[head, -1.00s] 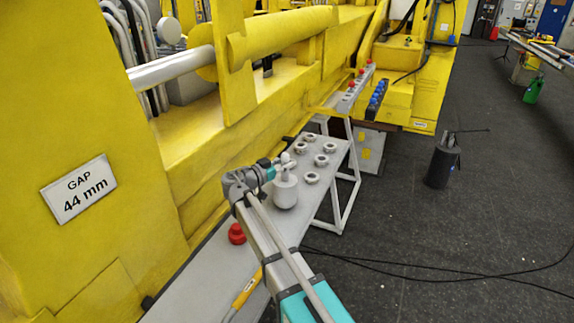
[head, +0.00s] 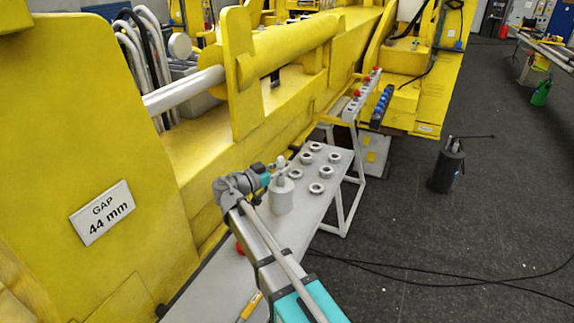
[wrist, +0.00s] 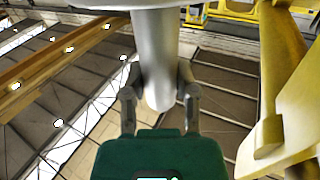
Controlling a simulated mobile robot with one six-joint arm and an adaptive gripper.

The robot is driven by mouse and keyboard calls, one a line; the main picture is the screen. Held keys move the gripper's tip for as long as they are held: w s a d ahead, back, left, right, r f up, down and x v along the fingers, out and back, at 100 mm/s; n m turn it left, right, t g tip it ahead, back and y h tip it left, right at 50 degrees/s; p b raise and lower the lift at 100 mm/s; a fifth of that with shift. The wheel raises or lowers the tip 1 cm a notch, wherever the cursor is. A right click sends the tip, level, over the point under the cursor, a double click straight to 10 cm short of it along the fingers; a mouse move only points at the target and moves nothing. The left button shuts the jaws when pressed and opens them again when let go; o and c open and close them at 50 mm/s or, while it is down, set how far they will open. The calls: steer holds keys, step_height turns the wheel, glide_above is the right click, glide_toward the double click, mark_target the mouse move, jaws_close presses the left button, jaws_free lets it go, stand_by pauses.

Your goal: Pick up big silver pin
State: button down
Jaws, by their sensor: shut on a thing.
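The big silver pin (head: 281,196) shows in the head view as a pale, wide cylinder with a narrower top, at the end of my arm. It appears upright, in front of the grey bench. In the wrist view its smooth silver shaft (wrist: 157,50) runs down between the fingers from a wider pale part at the top edge. My gripper (wrist: 160,96) is shut on this shaft, one finger on each side. In the head view my gripper (head: 277,170) is small and partly merges with the pin's top. I cannot tell whether the pin's bottom touches the bench.
The grey bench (head: 318,203) carries several ring-shaped nuts (head: 316,188) right of the pin. A large yellow boom (head: 215,135) with a "GAP 44 mm" sign (head: 103,212) stands close on the left.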

steer(key=s+a+r+p, duration=0.3)
steer(key=s, duration=0.4)
steer(key=shift+a+r, duration=0.2)
steer(key=shift+r, duration=0.1)
steer(key=shift+s, duration=0.1)
stand_by(0.3)
